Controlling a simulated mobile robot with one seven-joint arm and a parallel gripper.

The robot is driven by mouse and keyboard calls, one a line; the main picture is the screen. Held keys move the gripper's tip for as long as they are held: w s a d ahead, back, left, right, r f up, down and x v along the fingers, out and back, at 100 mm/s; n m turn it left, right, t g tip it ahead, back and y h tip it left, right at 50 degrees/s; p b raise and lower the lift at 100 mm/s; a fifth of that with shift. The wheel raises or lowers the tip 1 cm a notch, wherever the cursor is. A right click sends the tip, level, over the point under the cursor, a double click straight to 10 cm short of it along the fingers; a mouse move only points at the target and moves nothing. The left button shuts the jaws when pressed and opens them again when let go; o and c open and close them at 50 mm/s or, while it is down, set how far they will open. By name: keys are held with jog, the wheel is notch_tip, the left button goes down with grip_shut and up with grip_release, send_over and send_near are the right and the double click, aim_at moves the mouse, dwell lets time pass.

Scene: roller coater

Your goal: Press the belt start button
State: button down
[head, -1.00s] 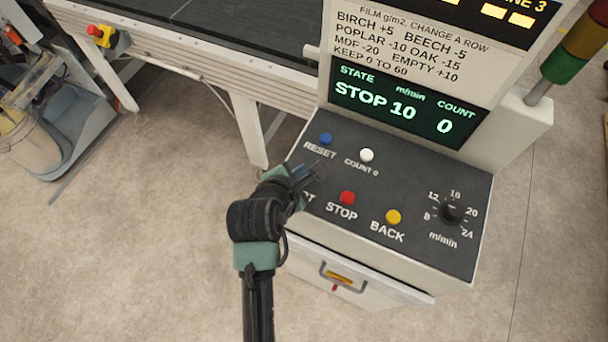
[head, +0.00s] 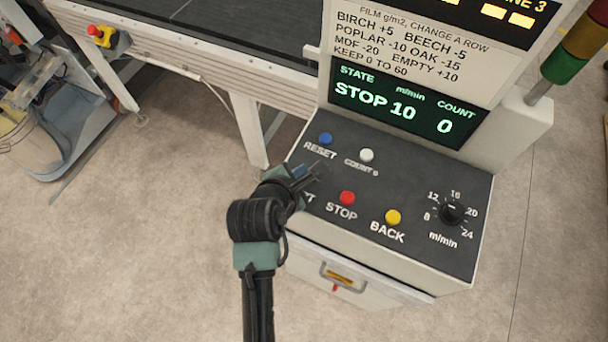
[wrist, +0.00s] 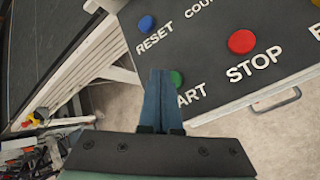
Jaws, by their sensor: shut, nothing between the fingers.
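The green start button (wrist: 177,78) shows in the wrist view, partly covered by my shut fingers, with the end of its label, "ART" (wrist: 192,95), beside it. In the head view my arm hides the button, and only a "T" of its label shows. My gripper (wrist: 164,72) is shut and empty, with its fingertips over or beside the green button; I cannot tell whether they touch it. In the head view my gripper (head: 316,170) is over the left part of the dark panel (head: 420,240). The display (head: 400,108) reads STOP, 10 m/min, count 0.
The red STOP button (head: 347,198), yellow BACK button (head: 393,217), blue RESET button (head: 326,138) and white COUNT 0 button (head: 366,155) are close by. A speed knob (head: 452,212) is at right. The belt machine (head: 220,70) stands behind.

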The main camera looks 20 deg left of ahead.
dwell(0.4)
jog(key=shift+f, duration=0.45)
